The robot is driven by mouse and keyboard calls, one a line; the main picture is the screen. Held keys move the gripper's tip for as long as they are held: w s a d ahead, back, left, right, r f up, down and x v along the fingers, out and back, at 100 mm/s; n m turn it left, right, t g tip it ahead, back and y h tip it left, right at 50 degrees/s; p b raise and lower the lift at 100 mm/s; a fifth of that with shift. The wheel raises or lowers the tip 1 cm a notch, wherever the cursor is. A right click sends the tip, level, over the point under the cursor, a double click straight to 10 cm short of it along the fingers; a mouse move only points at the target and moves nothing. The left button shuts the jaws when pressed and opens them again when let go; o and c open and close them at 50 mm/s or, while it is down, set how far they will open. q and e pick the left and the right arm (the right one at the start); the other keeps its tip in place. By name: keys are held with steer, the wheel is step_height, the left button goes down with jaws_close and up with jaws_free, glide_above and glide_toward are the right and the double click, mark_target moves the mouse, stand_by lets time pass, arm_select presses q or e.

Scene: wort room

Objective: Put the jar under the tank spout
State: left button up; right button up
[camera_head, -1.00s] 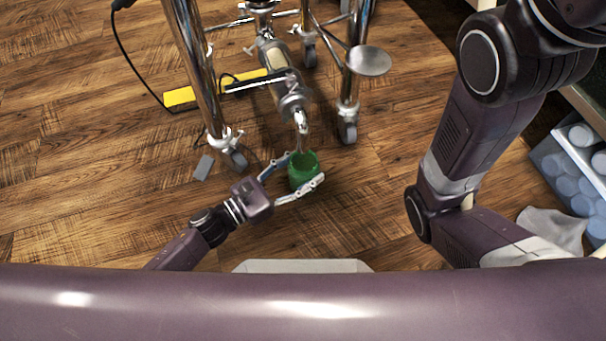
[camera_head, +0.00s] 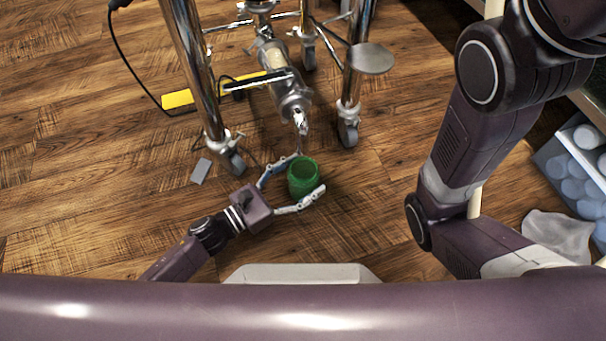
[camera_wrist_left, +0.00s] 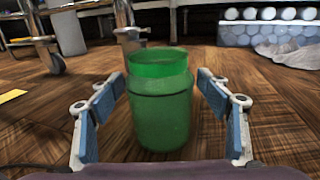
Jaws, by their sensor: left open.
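The green jar (camera_head: 302,178) stands upright on the wooden floor, with its open mouth facing up. My left gripper (camera_head: 297,178) is open around it, one finger on each side. In the left wrist view the jar (camera_wrist_left: 161,105) stands between the two blue-padded fingers, with a gap on both sides. The tank spout (camera_head: 300,122) hangs from the metal tank fitting just behind the jar in the head view. The head view does not show clearly whether the spout is directly over the jar's mouth. My right gripper is out of view.
Chrome legs with casters (camera_head: 232,160) stand left and right of the spout. A grey block (camera_head: 201,171) lies on the floor at left. A yellow bar (camera_head: 178,99) lies behind. A blue crate (camera_head: 572,165) and a grey cloth (camera_head: 556,235) are at right.

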arm_select(q)
steer(key=p+v, duration=0.4)
steer(key=v, duration=0.7)
steer(key=shift+r+p, duration=0.15)
steer(key=shift+p, duration=0.2)
steer(key=shift+s+a, duration=0.3)
steer(key=shift+a, duration=0.1)
